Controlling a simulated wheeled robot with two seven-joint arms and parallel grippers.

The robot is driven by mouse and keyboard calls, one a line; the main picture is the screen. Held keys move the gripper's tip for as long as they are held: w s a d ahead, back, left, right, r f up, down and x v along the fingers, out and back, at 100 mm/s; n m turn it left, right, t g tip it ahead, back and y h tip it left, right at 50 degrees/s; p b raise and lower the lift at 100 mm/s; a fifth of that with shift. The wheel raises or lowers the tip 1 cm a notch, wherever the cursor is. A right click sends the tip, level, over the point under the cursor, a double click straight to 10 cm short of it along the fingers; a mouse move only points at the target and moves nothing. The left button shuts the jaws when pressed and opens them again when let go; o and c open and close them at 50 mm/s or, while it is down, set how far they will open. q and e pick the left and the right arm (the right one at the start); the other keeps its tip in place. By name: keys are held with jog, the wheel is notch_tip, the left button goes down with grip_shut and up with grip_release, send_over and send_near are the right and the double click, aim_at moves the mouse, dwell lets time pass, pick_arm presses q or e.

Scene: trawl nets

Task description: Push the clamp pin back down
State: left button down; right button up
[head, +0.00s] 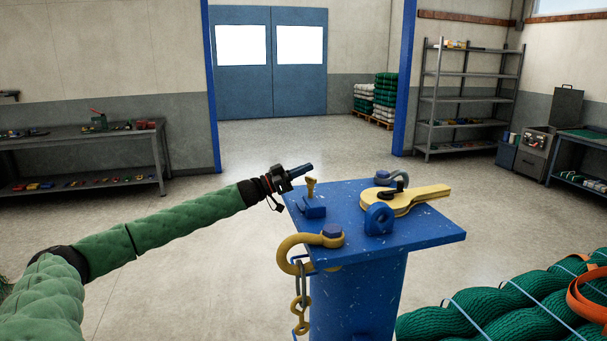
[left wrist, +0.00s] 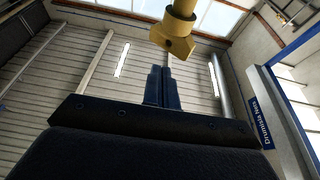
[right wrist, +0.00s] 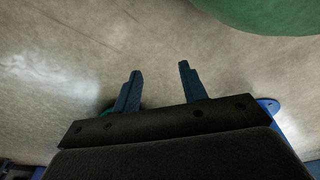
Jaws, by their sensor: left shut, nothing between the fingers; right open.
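The clamp pin (head: 310,188) is a small brass-yellow pin with a wider head. It stands up at the blue clamp block (head: 313,208) near the left far corner of the blue stand top. My left gripper (head: 306,169) is shut and empty, its fingertips just above and beside the pin's head in the head view. In the left wrist view a yellow piece (left wrist: 177,40), seemingly the pin, shows just beyond the shut fingers; I cannot tell whether they touch. My right gripper (right wrist: 160,70) is open and empty over bare floor; it is outside the head view.
Green net rolls (head: 500,305) lie at the lower right.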

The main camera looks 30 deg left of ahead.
aim_at(309, 183)
pick_arm(q)
notch_tip(309, 183, down, 2)
jog(key=shift+f+p, duration=0.25)
jog(key=shift+p, duration=0.25)
pick_arm(e)
jog(key=shift+s+d+f, duration=0.25)
jog(key=shift+s+f, duration=0.15)
jog(key=shift+s, duration=0.1)
jog(key=shift+s+d+f, duration=0.25)
jog(key=shift+s+f, duration=0.15)
jog(key=shift+s, duration=0.05)
pick_arm(q)
notch_tip(309, 183, down, 2)
jog(key=shift+f+b, duration=0.1)
jog(key=shift+b, duration=0.6)
jog(key=shift+a+f, duration=0.1)
jog(key=shift+f, duration=0.35)
pick_arm(e)
jog(key=shift+w+a+r, duration=0.35)
jog(key=shift+w+r, duration=0.25)
jog(key=shift+w+a+r, duration=0.35)
jog(key=shift+w+r, duration=0.2)
